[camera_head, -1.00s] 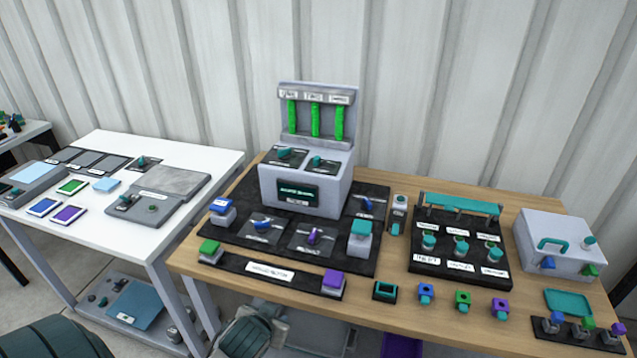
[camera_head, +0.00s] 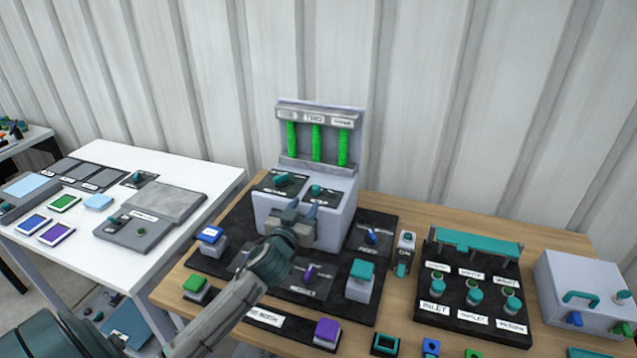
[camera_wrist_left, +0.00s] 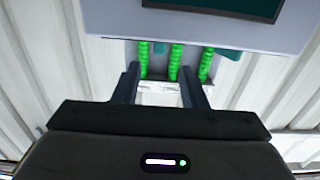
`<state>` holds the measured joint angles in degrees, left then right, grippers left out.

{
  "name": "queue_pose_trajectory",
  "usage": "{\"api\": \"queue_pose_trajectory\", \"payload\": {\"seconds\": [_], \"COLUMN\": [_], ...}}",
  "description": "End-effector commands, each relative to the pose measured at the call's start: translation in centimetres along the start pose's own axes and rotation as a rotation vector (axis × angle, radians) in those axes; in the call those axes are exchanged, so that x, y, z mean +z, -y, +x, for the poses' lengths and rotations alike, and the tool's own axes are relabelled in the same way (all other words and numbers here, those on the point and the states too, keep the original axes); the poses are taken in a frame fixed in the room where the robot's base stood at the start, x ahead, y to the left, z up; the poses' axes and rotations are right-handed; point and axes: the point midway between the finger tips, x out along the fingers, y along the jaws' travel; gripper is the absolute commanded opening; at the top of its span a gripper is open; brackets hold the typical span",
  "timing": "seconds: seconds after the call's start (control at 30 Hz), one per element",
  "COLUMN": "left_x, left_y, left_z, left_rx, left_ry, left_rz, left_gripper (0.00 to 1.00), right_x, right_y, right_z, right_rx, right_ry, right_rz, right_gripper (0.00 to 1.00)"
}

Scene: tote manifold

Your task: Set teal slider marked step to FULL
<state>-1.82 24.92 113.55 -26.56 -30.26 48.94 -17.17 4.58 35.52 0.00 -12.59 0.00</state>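The grey console (camera_head: 330,215) stands in the middle of the wooden table. Its sloped top carries two teal controls, a left one (camera_head: 281,180) and a right one (camera_head: 316,189). Their labels are too small to read, so I cannot tell which is marked step. My left gripper (camera_head: 296,207) is in front of the console, just below these controls, and covers its dark screen in the head view. In the left wrist view its two fingers (camera_wrist_left: 160,90) are apart with nothing held between them. My right gripper is not in view.
Three green columns (camera_head: 316,142) rise behind the console. A dark panel with purple (camera_head: 308,272) and blue knobs lies in front, partly under my left arm. A teal-topped post (camera_head: 361,272) and a valve rack (camera_head: 470,300) stand to the right. A white table (camera_head: 150,165) is at left.

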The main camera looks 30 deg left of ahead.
Motion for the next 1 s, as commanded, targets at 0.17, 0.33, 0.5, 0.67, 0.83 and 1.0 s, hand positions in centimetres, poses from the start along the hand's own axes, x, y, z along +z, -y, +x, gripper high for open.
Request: {"api": "queue_pose_trajectory", "payload": {"seconds": [0.17,0.33,0.5,0.67,0.83,1.0], "left_x": [-0.5,-0.4,-0.2,-0.1,0.1,0.0], "left_y": [0.0,0.0,0.0,-0.1,0.0,0.0], "left_z": [3.3,6.3,8.4,9.3,9.5,9.5], "left_rx": [-0.002,-0.001,-0.002,-0.001,-0.001,-0.001], "left_ry": [0.001,0.001,0.002,0.002,0.003,0.003], "left_rz": [-0.003,-0.002,-0.001,0.0,0.0,0.0], "left_gripper": [0.38,0.38,0.38,0.38,0.38,0.3], "right_x": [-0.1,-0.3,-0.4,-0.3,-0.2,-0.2], "right_y": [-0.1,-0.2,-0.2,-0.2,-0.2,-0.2], "right_z": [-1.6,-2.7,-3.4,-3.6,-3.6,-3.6], "right_rx": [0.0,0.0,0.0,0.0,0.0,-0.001], "right_ry": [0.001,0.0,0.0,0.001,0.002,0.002], "right_rz": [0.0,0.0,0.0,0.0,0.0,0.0], "right_gripper": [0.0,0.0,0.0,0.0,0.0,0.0]}}
